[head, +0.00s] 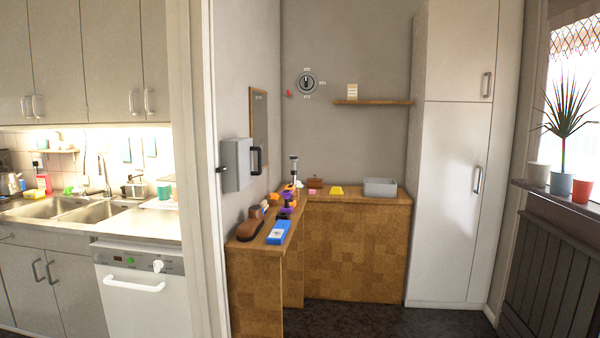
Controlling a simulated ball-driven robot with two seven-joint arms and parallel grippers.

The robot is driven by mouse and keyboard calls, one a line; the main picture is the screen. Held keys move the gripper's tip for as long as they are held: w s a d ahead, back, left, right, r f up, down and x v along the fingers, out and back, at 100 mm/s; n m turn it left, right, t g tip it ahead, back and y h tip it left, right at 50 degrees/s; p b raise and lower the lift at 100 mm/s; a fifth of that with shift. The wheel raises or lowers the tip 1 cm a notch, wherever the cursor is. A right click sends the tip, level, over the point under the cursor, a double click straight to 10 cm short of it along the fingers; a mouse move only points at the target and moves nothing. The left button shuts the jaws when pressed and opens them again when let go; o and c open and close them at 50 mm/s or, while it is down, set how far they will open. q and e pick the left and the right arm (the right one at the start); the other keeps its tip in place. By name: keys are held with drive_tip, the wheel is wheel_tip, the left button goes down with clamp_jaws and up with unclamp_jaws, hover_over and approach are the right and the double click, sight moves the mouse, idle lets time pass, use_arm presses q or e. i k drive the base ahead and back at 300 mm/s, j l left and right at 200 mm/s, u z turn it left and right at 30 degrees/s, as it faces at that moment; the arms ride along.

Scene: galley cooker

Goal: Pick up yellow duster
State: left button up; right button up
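A small bright yellow item (337,191), which looks like the yellow duster, lies on the wooden counter (357,240) against the back wall. It sits between a small brown box on its left and a grey tub on its right, apart from both. It is too small and far off to make out its folds. Neither of my grippers shows in the head view.
The grey tub (380,187) stands right of the yellow item, the brown box (314,183) left. A blue packet (278,232) and brown shoe-like object (250,223) lie on the left counter arm. A grey wall box (238,164) juts out. Dark floor (365,315) in front is clear.

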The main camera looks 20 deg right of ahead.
sight(335, 190)
drive_tip(key=i+l+z, duration=0.65)
drive_tip(key=i, duration=0.15)
drive_tip(key=i+z, duration=0.35)
drive_tip(key=i+l+z, duration=0.1)
drive_tip(key=i, duration=0.75)
drive_tip(key=i+l+z, duration=0.1)
drive_tip(key=i, duration=0.7)
drive_tip(key=i+l+u, duration=0.1)
drive_tip(key=i+u, duration=0.3)
drive_tip(key=i+l+u, duration=0.2)
drive_tip(key=i+u, duration=0.2)
drive_tip(key=i+l+u, duration=0.8)
drive_tip(key=k+j, duration=0.05)
drive_tip(key=k, duration=0.05)
